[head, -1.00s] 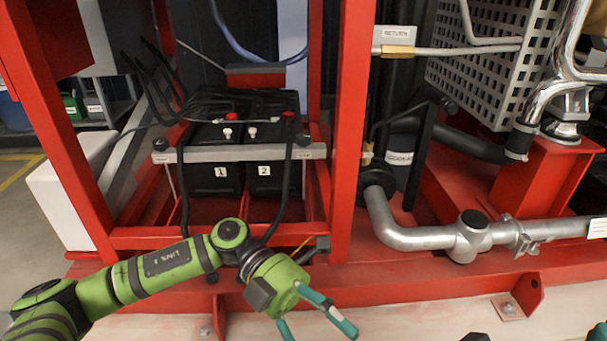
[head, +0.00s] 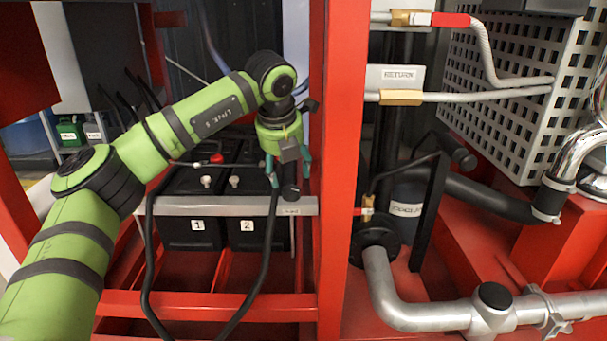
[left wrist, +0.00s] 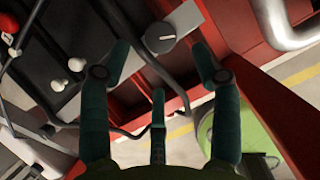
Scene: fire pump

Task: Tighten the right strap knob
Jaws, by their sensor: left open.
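The right strap knob (head: 290,192) is a dark round knob at the right end of the grey strap bar (head: 240,206) across the two batteries. My left gripper (head: 289,174) points down just above it, fingers open. In the left wrist view the knob (left wrist: 160,37) shows its round top with a pale mark. It lies between and a little beyond the spread teal fingertips (left wrist: 162,58). I see no finger closed on it; whether any finger touches it I cannot tell. My right gripper is out of view.
A red frame post (head: 342,180) stands close to the right of the gripper. Black cables (head: 262,270) hang in front of the batteries (head: 195,235). A red lower rail (head: 220,306) crosses below. Grey pipework (head: 420,315) lies to the right.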

